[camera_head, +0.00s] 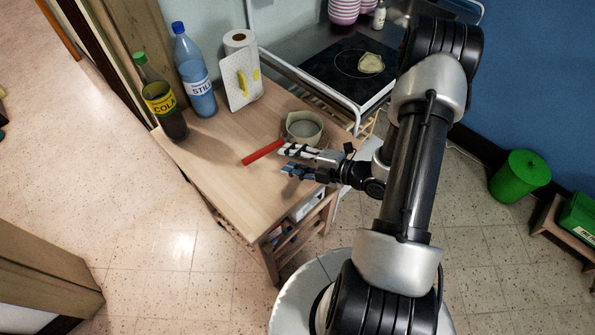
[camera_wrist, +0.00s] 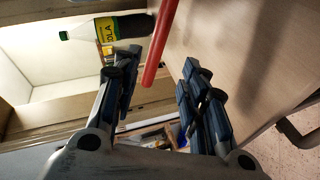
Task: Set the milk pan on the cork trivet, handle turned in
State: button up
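The milk pan (camera_head: 303,127) is cream with a red handle (camera_head: 262,152) and sits on the wooden table near its right edge. The handle points to the lower left. My gripper (camera_head: 284,160) is open and empty beside the handle, at the front of the pan. In the wrist view the red handle (camera_wrist: 161,40) shows between and ahead of the open fingers; the pan's body is out of that view. I cannot make out a cork trivet for certain. A flat, pale yellowish round thing (camera_head: 371,63) lies on the black hob.
A cola bottle (camera_head: 161,101), a blue water bottle (camera_head: 196,75), a white board (camera_head: 240,80) and a paper roll (camera_head: 239,41) stand along the table's back. The table's (camera_head: 243,205) front is clear. Pink bowls (camera_head: 344,10) stand behind the hob (camera_head: 345,72).

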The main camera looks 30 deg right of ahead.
jog(key=w+d+r+m+g+h, duration=0.2)
jog(key=w+d+r+m+h, duration=0.4)
jog(key=r, duration=0.4)
jog(key=s+r+m+g+h, duration=0.2)
jog(key=s+r+m+h, duration=0.3)
jog(key=r, duration=0.5)
jog(key=s+a+r+m+g+y, duration=0.1)
jog(key=s+a+r+m, duration=0.2)
jog(key=s, duration=0.8)
jog(key=s+a+r+m+g+y, duration=0.1)
jog(key=s+a+r+m+g, duration=0.1)
jog(key=s+a+m, duration=0.5)
jog(key=s+a+r, duration=0.1)
jog(key=s+a, duration=0.3)
jog(key=shift+a+r+m+y, duration=0.2)
jog(key=shift+a+m+y, duration=0.2)
jog(key=shift+w+f+b, duration=0.1)
jog(key=shift+f+b, duration=0.35)
jog(key=shift+b, duration=0.05)
